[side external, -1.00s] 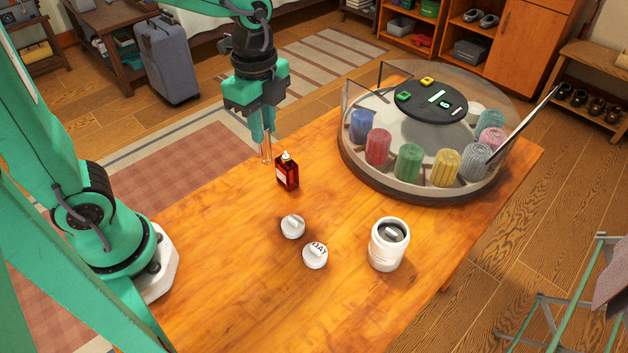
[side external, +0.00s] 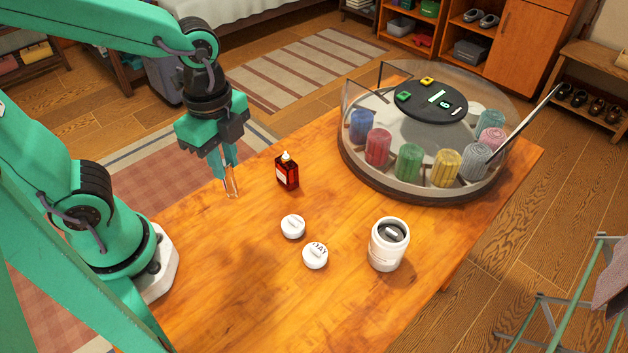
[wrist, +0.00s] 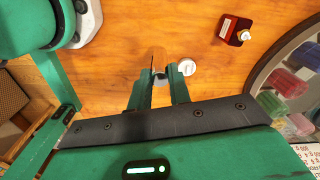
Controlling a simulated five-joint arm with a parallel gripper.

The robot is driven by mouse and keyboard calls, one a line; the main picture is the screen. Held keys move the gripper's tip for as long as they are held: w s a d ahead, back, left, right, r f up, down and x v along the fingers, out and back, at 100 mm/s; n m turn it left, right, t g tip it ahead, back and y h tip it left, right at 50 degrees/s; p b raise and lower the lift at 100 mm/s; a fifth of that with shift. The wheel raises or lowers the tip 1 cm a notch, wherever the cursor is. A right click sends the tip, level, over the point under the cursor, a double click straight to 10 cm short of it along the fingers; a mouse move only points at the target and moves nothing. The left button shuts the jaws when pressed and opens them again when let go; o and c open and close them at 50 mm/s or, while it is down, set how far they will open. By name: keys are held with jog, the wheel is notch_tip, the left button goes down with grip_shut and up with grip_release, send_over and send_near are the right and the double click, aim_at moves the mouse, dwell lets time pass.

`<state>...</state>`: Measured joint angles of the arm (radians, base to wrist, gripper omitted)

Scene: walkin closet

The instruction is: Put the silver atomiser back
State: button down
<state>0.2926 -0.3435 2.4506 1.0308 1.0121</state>
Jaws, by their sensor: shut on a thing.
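My gripper (side external: 229,170) is shut on a slim, shiny, mirror-like cylinder, which I take to be the silver atomiser (side external: 232,188). Its lower end shows below the fingertips, close over the left part of the wooden table; I cannot tell whether it touches the wood. The wrist view shows the atomiser (wrist: 158,58) between the two fingers of my gripper (wrist: 164,82), reflecting the orange wood. A red-brown bottle with a white tip (side external: 287,171) stands upright to its right, apart from it. It also shows in the wrist view (wrist: 235,30).
Two white round caps (side external: 293,226) (side external: 315,255) and a white jar (side external: 388,246) stand nearer the camera. A clear-walled round carousel (side external: 345,160) with several coloured ribbed rolls and a black display top (side external: 430,101) fills the table's far right. The table's near left (side external: 220,290) is clear.

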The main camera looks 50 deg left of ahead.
jog(key=w+a+f, duration=0.4)
jog(key=a+f, duration=0.2)
jog(key=a, duration=0.4)
jog(key=shift+a+f, duration=0.15)
jog(key=shift+f, duration=0.15)
jog(key=shift+w, duration=0.1)
jog(key=shift+f, duration=2.05)
jog(key=shift+f, duration=0.15)
jog(key=c, duration=1.3)
grip_release()
jog(key=shift+r, duration=0.2)
notch_tip(320, 180, up, 12)
